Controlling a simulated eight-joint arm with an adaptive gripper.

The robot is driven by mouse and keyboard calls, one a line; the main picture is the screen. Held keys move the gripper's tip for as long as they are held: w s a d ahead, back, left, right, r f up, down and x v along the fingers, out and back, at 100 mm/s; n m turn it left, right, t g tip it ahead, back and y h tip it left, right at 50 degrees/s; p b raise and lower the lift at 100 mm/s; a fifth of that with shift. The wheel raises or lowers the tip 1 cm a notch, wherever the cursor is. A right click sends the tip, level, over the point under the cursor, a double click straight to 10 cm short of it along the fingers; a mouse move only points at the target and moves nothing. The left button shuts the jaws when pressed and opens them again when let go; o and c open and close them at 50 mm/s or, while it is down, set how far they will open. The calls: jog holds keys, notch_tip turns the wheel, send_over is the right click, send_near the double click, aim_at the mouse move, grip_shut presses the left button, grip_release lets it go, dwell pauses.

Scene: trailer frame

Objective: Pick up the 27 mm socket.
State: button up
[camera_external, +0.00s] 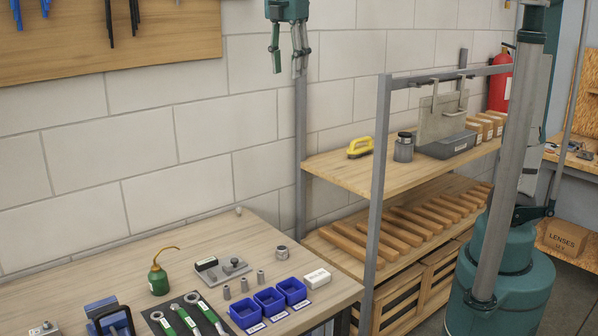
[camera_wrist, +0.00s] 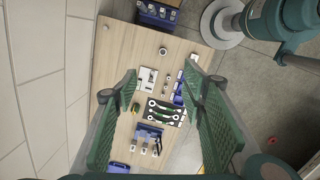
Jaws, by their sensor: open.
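Several grey metal sockets stand on the wooden workbench (camera_external: 130,258) in the external view. Three small ones are in a slanting row: a front socket (camera_external: 226,292), a middle socket (camera_external: 244,285) and a back socket (camera_external: 260,277). A wider round metal piece (camera_external: 281,253), which looks like a large socket, stands apart behind them; it shows as a ring in the wrist view (camera_wrist: 162,50). No size marks are legible, so I cannot tell which is 27 mm. My gripper (camera_external: 287,66) is open and empty, high above the bench, fingers pointing down. Its fingers also frame the wrist view (camera_wrist: 162,74).
Blue bins (camera_external: 270,301), a white box (camera_external: 317,278), a grey plate with a knob (camera_external: 232,268), a green oil can (camera_external: 158,280) and green-handled wrenches (camera_external: 187,318) surround the small sockets. A metal shelf post (camera_external: 374,190) rises right of the bench. The bench's back left is mostly clear.

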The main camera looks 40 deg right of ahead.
jog(key=a+n, duration=0.1)
jog(key=a, duration=0.3)
send_over(281, 250)
jog(key=shift+n, duration=0.3)
jog(key=f, duration=5.1)
jog(key=shift+s+a+f+b, duration=0.2)
jog(key=shift+a+f+b, duration=0.1)
jog(key=shift+a+f, duration=0.1)
jog(key=shift+w+d+f, duration=0.1)
jog(key=shift+d+f, duration=0.05)
jog(key=shift+f, duration=1.05)
jog(key=shift+f, duration=0.1)
jog(key=shift+w+d+f, duration=0.1)
jog(key=shift+d+f, duration=0.1)
jog(key=shift+f, duration=1.05)
jog(key=shift+w+d+f, duration=0.1)
jog(key=shift+d+f, duration=0.1)
jog(key=shift+f, duration=1.05)
